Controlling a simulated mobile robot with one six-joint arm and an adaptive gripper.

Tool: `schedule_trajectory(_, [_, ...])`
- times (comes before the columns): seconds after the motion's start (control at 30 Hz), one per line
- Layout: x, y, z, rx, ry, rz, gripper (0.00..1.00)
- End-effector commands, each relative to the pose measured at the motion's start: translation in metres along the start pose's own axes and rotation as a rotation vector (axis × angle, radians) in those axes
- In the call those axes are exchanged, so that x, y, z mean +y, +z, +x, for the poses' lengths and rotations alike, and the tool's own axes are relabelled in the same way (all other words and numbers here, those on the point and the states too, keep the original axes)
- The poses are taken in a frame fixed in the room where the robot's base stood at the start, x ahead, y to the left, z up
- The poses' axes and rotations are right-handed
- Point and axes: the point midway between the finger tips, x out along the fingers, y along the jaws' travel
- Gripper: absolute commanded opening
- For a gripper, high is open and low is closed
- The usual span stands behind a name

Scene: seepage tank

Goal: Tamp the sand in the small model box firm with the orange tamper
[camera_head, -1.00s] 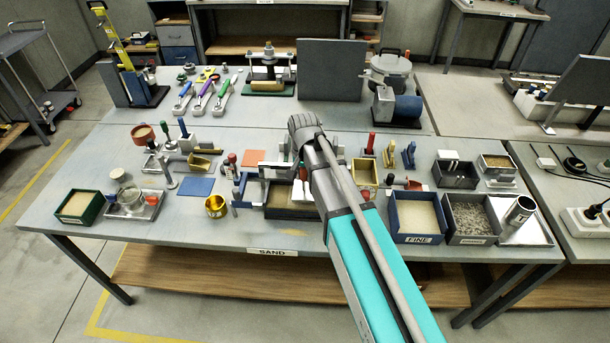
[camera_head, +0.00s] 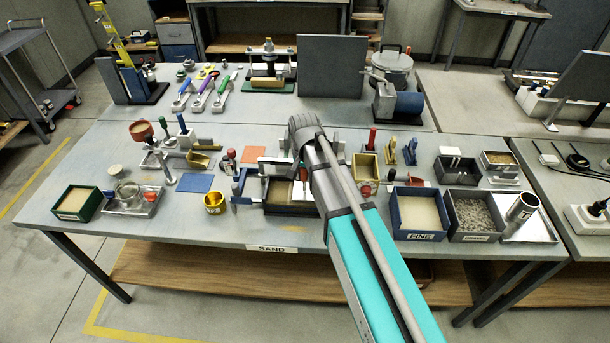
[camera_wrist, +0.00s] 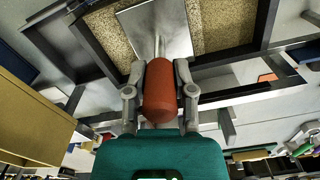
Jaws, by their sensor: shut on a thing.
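My gripper (camera_wrist: 160,95) is shut on the orange tamper (camera_wrist: 162,92) by its rounded handle in the wrist view. A thin metal shaft runs from the handle to a square metal plate. The plate lies over the tan sand (camera_wrist: 222,24) inside the dark-walled small model box (camera_wrist: 85,55). I cannot tell whether the plate presses on the sand or hangs just above it. In the head view the model box (camera_head: 290,210) stands near the table's front edge with sand (camera_head: 278,191) showing.
The blue box marked FINE (camera_head: 418,212) and a gravel box (camera_head: 474,215) stand to the right. A brass cup (camera_head: 214,203) and a blue mat (camera_head: 195,183) lie to the left. A yellow-tan box (camera_head: 366,166) stands close to my arm. Small tools crowd the area behind.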

Motion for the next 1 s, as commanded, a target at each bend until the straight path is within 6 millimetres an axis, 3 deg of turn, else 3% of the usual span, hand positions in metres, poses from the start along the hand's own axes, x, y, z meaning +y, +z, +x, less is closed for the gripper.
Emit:
schedule_trajectory(0.2, [0.0002,-0.0001,0.0096,0.0,0.0,0.0,0.0])
schedule_trajectory(1.0, [0.0005,-0.0002,0.009,0.0,0.0,0.001,0.0])
